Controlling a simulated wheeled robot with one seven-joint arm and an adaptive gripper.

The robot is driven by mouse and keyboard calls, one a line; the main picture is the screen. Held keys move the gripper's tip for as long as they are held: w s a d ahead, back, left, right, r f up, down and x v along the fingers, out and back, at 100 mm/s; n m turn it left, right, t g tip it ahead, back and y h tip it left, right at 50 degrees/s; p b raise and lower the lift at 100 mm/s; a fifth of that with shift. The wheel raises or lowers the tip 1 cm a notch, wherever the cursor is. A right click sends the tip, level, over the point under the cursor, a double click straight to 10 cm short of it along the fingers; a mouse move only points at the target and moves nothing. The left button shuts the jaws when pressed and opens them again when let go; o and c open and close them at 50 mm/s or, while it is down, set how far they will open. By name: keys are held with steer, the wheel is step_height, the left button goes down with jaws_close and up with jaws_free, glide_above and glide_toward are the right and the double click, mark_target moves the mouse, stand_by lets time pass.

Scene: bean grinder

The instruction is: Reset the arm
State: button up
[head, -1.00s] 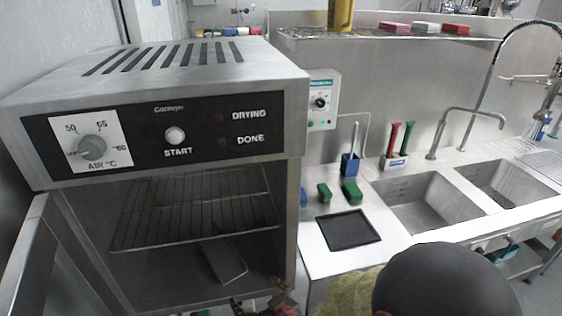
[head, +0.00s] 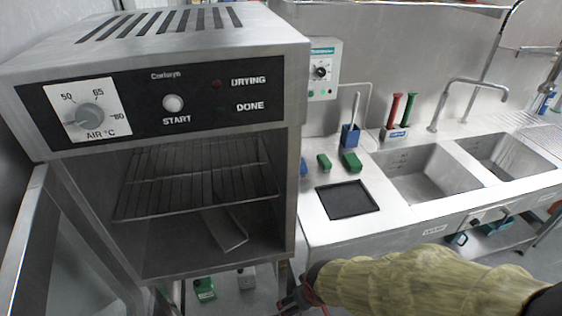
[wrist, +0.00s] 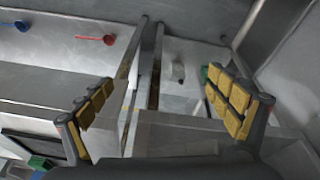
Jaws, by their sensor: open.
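My gripper (wrist: 160,112) is open in the wrist view, its two yellow-padded fingers wide apart with nothing between them. In the head view my gripper (head: 290,303) shows only in part at the bottom edge, below and in front of the drying cabinet. My arm, in a yellowish cover, reaches in from the lower right. The drying cabinet (head: 165,105) fills the left of the head view with its door (head: 40,240) open. A wire rack (head: 190,185) sits inside, and a flat metal piece (head: 225,230) leans below it.
A steel counter with a black mat (head: 348,200), green blocks (head: 351,162) and a blue holder (head: 350,137) stands right of the cabinet. Two sinks (head: 420,172) lie further right. A green item (head: 204,289) is below the cabinet.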

steer(key=s+d+r+m, duration=0.1)
steer(key=d+r, duration=0.3)
steer(key=r, duration=0.4)
steer(key=s+d+r+m+t, duration=0.1)
steer(key=s+d+r, duration=0.3)
steer(key=r, duration=0.5)
steer(key=s+d+r+m+t+h, duration=0.1)
steer(key=s+d+r+m, duration=0.1)
steer(key=r, duration=0.6)
steer(key=shift+s+d+r+m, duration=0.25)
steer(key=shift+d+m, duration=0.45)
steer(key=shift+d, duration=0.5)
steer(key=shift+c, duration=1.2)
